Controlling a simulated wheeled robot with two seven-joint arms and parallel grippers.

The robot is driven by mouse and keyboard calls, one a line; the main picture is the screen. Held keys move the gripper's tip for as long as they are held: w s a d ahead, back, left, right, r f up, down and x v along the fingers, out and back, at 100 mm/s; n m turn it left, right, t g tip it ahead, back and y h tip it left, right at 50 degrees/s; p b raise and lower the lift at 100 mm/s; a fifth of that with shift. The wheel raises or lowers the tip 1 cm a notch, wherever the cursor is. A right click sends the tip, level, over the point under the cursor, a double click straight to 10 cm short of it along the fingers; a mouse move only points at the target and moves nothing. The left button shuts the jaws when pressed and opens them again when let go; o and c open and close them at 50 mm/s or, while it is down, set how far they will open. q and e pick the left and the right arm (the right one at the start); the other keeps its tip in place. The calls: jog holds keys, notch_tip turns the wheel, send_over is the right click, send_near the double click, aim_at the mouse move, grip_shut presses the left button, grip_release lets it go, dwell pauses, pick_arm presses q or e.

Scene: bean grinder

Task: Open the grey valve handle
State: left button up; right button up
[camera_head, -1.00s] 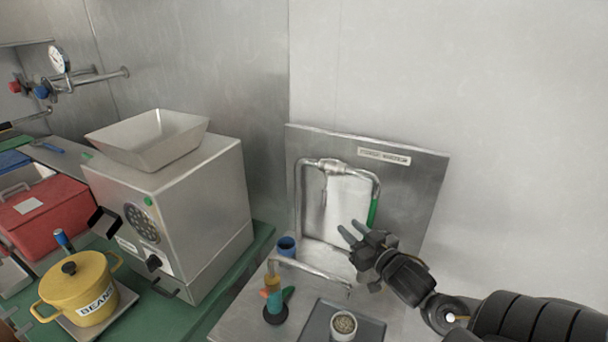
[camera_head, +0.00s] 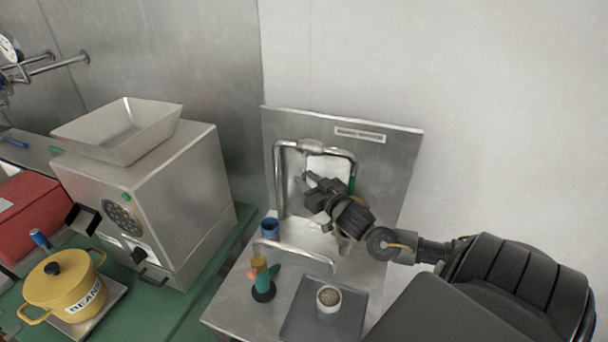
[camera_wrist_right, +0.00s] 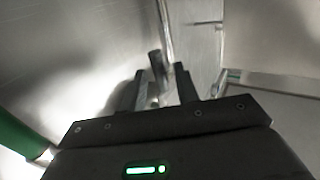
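A steel pipe frame (camera_head: 312,147) with a green-sleeved right leg (camera_head: 352,184) is fixed to the metal back panel (camera_head: 390,165). My right gripper (camera_head: 306,183) is in front of the panel, inside the pipe frame. In the right wrist view, its two dark fingers (camera_wrist_right: 160,90) are apart. A short grey bar (camera_wrist_right: 157,68), seemingly the valve handle, shows between and just beyond the fingertips. I cannot tell whether the fingers touch it. In the head view the handle is mostly hidden by my gripper. My left gripper is not in view.
The grinder (camera_head: 165,195) and yellow bean pot (camera_head: 65,285) are to the left. The wall on the right is clear.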

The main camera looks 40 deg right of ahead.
jog(key=shift+w, duration=0.95)
jog(key=shift+s, duration=0.1)
grip_shut()
